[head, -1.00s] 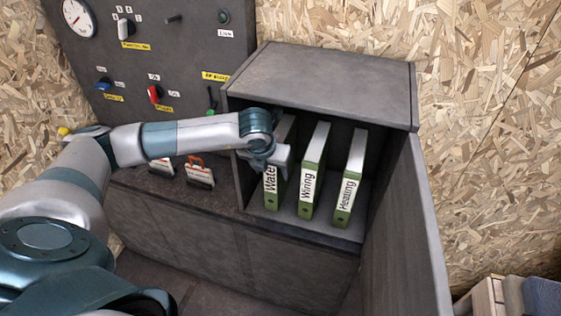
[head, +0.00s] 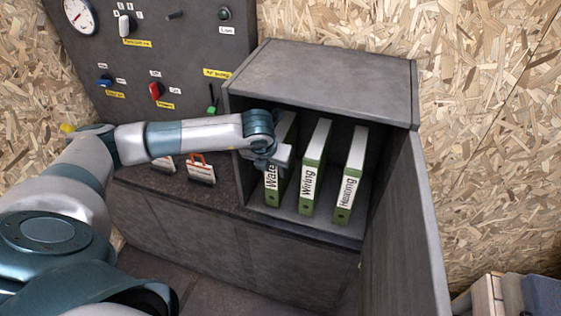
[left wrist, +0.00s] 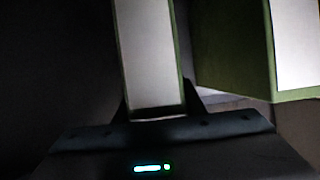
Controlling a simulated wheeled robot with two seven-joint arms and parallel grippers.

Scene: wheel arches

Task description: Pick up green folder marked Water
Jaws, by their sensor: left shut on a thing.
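The green folder marked Water (head: 271,190) stands upright at the left in the open cabinet, its white label partly hidden by my gripper. My left gripper (head: 274,160) is at the upper part of its spine and is shut on it. In the left wrist view the folder's pale spine (left wrist: 150,60) rises from between the dark fingers of the gripper (left wrist: 158,108). The folder marked Wiring (head: 309,180) and the folder marked Heating (head: 347,185) stand to its right, apart from it. My right gripper is not in view.
The cabinet (head: 330,80) has a top, side walls and an open door (head: 405,230) at the right. A panel with a gauge and switches (head: 150,50) is on the left. Small clipped items (head: 201,170) stand on the counter beside the cabinet.

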